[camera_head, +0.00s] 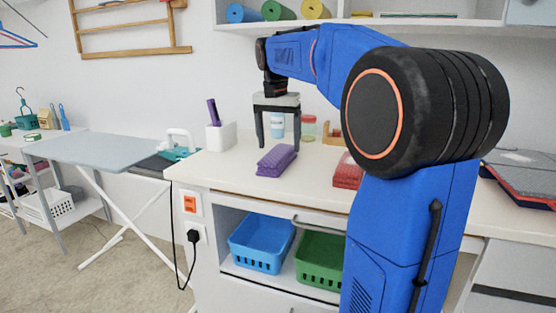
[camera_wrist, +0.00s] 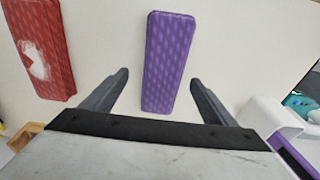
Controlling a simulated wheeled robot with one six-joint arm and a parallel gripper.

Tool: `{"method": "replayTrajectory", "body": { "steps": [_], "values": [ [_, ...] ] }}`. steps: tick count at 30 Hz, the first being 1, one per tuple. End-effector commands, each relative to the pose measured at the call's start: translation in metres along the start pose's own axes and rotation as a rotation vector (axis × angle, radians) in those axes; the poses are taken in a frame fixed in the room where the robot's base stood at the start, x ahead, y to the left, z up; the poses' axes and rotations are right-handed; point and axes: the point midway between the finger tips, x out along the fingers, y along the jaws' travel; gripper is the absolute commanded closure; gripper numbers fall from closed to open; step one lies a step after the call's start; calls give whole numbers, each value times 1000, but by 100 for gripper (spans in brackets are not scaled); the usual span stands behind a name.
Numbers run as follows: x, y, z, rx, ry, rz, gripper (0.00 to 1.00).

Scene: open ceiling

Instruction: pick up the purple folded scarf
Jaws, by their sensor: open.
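The purple folded scarf (camera_head: 277,160) lies flat on the white counter, a long narrow bundle. In the wrist view the scarf (camera_wrist: 168,62) runs lengthwise up the picture, its lower end between the two fingers. My gripper (camera_head: 276,142) is open and empty, pointing down above the counter just behind the scarf in the head view. In the wrist view the gripper fingers (camera_wrist: 158,78) stand on either side of the scarf's near end, with a gap on both sides. I cannot tell the exact height of the fingertips above the counter.
A red folded cloth (camera_head: 348,171) lies to the right on the counter (camera_head: 235,174); it also shows in the wrist view (camera_wrist: 42,50). A white holder (camera_head: 220,136) with a purple item stands to the left. Jars (camera_head: 308,127) stand behind the gripper. The counter left of the scarf is clear.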

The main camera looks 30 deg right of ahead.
Motion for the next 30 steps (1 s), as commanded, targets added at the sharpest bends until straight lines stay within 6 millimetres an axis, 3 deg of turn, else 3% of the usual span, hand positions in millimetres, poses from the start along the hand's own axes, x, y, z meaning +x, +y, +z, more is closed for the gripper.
{"method": "replayTrajectory", "body": {
  "steps": [10, 20, 26, 27, 30],
  "values": [
    [43, -5, -2, 0, -1, 1, 20],
    [49, -5, -3, 0, 0, 0, 20],
    [49, -5, -3, 0, 0, 0, 63],
    [49, -5, -3, 0, 0, 0, 68],
    [49, -5, -3, 0, 0, 0, 68]
  ]
}}
